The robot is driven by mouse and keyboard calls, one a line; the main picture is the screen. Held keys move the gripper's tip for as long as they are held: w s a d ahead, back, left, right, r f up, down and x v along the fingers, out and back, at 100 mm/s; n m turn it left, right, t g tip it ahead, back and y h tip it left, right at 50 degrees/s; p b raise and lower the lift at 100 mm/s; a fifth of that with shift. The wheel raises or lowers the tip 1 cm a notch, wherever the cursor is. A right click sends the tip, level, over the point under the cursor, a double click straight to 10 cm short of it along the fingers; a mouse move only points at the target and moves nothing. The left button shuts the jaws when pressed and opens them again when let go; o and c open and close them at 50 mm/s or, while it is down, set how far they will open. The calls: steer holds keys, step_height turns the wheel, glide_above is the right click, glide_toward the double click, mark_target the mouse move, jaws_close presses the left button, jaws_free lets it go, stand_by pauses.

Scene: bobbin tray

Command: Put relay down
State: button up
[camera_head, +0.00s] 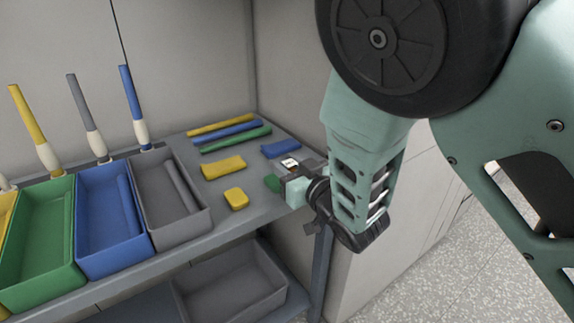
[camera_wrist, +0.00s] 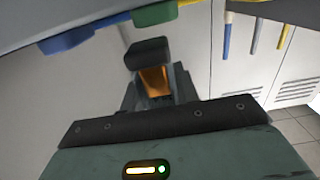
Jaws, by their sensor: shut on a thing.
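The relay (camera_head: 290,162), a small piece with a white top and an orange side, is at my gripper (camera_head: 298,175) in the head view. My gripper is shut on it at the right edge of the grey shelf top (camera_head: 262,212). In the wrist view an orange part of the relay (camera_wrist: 155,81) shows by the dark fingers of my gripper (camera_wrist: 150,65). The fingers hide much of it. I cannot tell whether the relay touches the shelf.
A green block (camera_head: 272,183) lies close left of my gripper, a blue block (camera_head: 281,148) behind it. Yellow blocks (camera_head: 222,167) (camera_head: 236,198) lie further left. Coloured strips (camera_head: 235,139) lie at the back. Green (camera_head: 40,277), blue (camera_head: 112,264) and grey (camera_head: 184,232) bins stand left.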

steer(key=shift+f, duration=0.1)
steer(key=shift+f+b, duration=0.4)
steer(key=shift+b, duration=0.1)
steer(key=o, duration=1)
steer(key=shift+r, duration=0.1)
